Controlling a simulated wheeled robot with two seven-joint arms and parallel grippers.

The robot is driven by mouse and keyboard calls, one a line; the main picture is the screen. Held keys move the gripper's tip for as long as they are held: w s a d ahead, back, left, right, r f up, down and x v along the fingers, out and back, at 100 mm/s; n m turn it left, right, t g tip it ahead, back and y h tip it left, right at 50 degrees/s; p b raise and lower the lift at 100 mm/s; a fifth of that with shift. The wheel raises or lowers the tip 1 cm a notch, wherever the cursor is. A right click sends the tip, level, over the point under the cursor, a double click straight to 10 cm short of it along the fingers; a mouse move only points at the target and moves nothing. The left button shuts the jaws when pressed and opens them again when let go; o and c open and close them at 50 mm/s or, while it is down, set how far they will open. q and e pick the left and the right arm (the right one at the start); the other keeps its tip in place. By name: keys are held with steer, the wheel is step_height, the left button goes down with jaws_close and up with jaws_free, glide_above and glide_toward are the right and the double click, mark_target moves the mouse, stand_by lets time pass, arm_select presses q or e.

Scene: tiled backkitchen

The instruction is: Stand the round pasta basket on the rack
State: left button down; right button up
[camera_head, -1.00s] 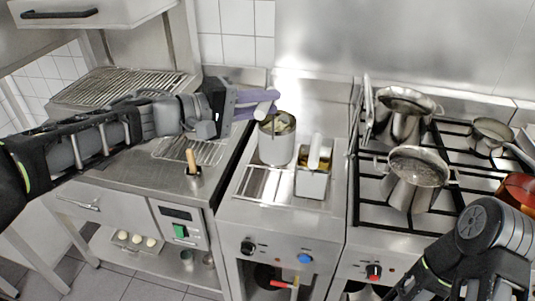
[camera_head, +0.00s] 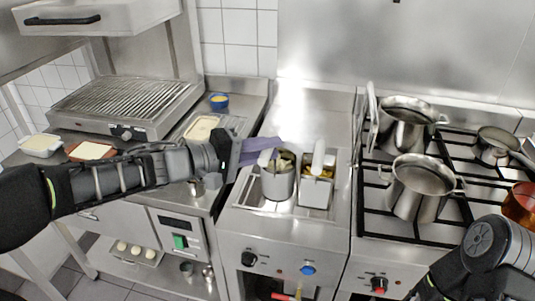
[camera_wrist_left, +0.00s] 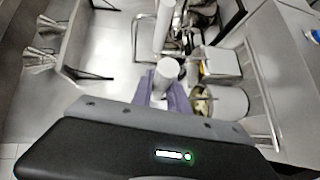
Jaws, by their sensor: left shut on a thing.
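The round pasta basket (camera_head: 278,184) is a light metal cylinder with pale food in it. It is upright over the slotted rack (camera_head: 244,196) on the middle cooker, left of the square basket (camera_head: 315,193). I cannot tell whether its bottom touches the rack. My left gripper (camera_head: 270,150) has purple fingers shut on the basket's pale handle at the rim. In the left wrist view the fingers (camera_wrist_left: 162,92) close around the handle end, with the round basket (camera_wrist_left: 222,104) to their right. My right gripper is out of view.
The square basket, with its own upright handle, stands close on the right. Two steel pots (camera_head: 421,187) (camera_head: 404,122) stand on the gas hob further right. A griddle (camera_head: 125,100) and a blue bowl (camera_head: 219,101) are at the back left.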

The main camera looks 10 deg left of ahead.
arm_select(q)
steer(key=shift+f, duration=0.3)
steer(key=c, duration=1.3)
jaws_free()
steer(key=shift+f, duration=0.15)
steer(key=shift+s+a+r, duration=0.25)
steer(key=shift+a, duration=0.05)
steer(key=v, duration=1.1)
steer(key=shift+s+f, duration=0.1)
steer(key=shift+s, duration=0.05)
